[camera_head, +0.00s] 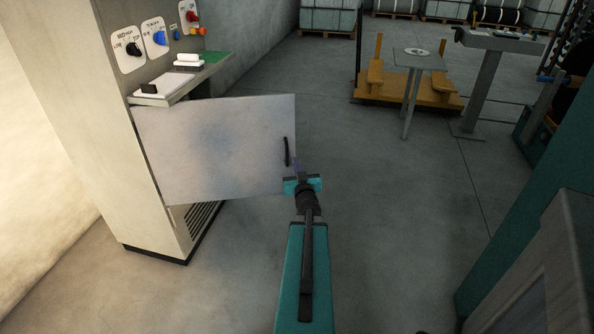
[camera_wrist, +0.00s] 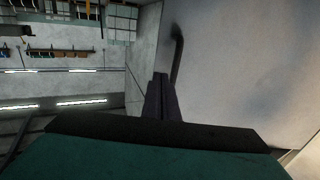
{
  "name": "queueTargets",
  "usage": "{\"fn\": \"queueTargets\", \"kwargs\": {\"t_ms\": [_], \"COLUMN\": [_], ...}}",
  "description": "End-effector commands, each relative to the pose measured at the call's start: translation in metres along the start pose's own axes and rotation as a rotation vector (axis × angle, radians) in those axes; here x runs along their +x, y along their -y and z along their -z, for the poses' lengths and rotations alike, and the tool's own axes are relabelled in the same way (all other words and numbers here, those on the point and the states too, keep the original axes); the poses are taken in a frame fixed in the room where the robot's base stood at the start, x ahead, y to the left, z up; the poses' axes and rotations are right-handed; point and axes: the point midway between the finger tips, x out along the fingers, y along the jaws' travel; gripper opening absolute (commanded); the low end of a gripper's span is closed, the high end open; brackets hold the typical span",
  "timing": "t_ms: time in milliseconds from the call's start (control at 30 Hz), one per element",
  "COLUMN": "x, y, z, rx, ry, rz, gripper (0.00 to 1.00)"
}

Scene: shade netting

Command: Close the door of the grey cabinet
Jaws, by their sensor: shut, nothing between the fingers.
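The grey cabinet (camera_head: 158,215) stands at the left in the head view. Its door (camera_head: 215,150) is swung open and sticks out to the right from the cabinet's front. A dark bar handle (camera_head: 286,152) is near the door's free edge. My gripper (camera_head: 297,164) is shut and empty, beside the handle at the door's free edge. In the wrist view the closed fingers (camera_wrist: 161,85) point at the door face (camera_wrist: 245,70), just left of the handle (camera_wrist: 177,55). I cannot tell whether the fingers touch the door. The cabinet's inside is hidden behind the door.
Above the door, a shelf (camera_head: 190,82) with small items juts out under a panel of knobs (camera_head: 155,35). A small table (camera_head: 418,60) and a yellow platform (camera_head: 400,92) stand at the back right. The floor (camera_head: 400,210) right of the door is clear.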

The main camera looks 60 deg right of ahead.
Motion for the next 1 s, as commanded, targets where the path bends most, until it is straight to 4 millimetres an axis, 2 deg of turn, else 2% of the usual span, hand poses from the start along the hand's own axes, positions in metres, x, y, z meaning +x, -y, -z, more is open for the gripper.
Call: {"fn": "queueTargets", "kwargs": {"t_ms": [600,1000], "x": [0.056,0.071], "y": [-0.001,0.000], "z": [0.000,0.000], "rx": [0.001,0.000], "ry": [-0.001,0.000], "rz": [-0.001,-0.001], "gripper": [0.00,0.00]}}
